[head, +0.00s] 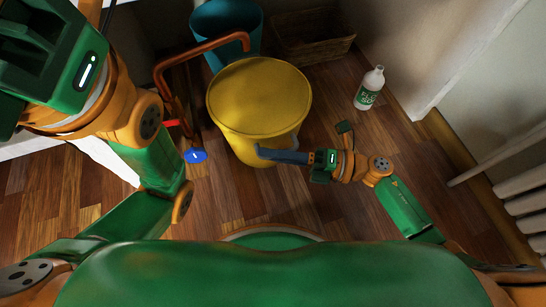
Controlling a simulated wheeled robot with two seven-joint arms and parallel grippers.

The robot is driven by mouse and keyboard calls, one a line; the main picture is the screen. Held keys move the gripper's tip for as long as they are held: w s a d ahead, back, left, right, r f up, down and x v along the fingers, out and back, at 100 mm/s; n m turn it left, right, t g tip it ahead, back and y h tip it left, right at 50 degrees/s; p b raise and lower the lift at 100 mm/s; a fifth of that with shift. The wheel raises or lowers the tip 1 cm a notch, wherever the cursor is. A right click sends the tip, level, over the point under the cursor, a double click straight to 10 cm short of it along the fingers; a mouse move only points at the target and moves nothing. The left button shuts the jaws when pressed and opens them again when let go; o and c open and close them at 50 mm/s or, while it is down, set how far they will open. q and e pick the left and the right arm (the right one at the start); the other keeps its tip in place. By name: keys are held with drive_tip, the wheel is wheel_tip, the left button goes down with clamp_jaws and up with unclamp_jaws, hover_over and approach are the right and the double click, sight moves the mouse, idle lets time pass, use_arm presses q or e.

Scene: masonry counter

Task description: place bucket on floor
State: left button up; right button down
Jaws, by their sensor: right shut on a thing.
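A yellow bucket (258,95) shows in the middle of the head view, its round yellow top facing up. My right gripper (264,153) reaches in from the right. Its dark fingers are shut at the bucket's near lower side, apparently on the bucket; the exact contact is hard to make out. A thin grey piece, perhaps a handle, shows at the bucket's right side. I cannot tell whether the bucket's base touches the wooden floor (330,205). My left arm is close to the camera on the left; its green gripper body shows at the upper left, but its fingertips cannot be made out.
A teal bin (240,18) stands behind the bucket, with a bent copper-coloured tube (195,52) in front. A wicker basket (312,42) and a white bottle (369,88) are at the back right. A blue disc (195,156) is left. A white radiator (525,203) is right.

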drive_tip(key=shift+r, duration=0.15)
drive_tip(key=c, duration=0.8)
unclamp_jaws()
drive_tip(key=shift+f, duration=0.2)
drive_tip(key=shift+c, duration=0.2)
